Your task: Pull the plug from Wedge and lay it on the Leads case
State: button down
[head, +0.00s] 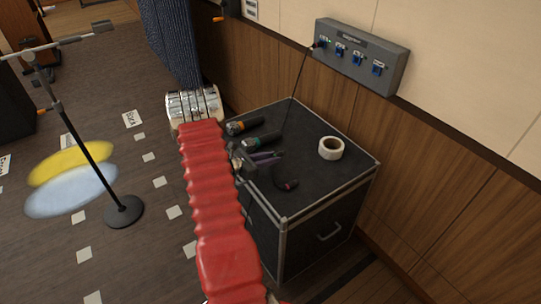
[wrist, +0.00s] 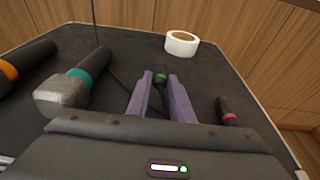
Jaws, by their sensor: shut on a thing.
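My gripper (head: 268,158) is low over the top of the black case (head: 345,178), its purple fingers pointing across it. In the wrist view, my gripper (wrist: 160,82) is shut on a dark plug with a green band (wrist: 160,72), at or just above the case top; contact is not clear. A thin cable runs near the fingers. Another plug, dark with a pink band (wrist: 228,115), lies on the case to the right of the fingers; it also shows in the head view (head: 290,185). No label naming Wedge or Leads is readable.
On the case are a white tape roll (head: 331,148), an orange-ringed microphone (head: 243,126) and a teal-ringed one (head: 259,141). The case's right front is clear.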

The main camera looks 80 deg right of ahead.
aim_at(270, 168)
jog(key=shift+f, duration=1.7)
jog(key=c, duration=1.5)
grip_release()
jog(key=shift+w+a, duration=0.1)
jog(key=v, duration=1.3)
jog(key=shift+w+a, duration=0.2)
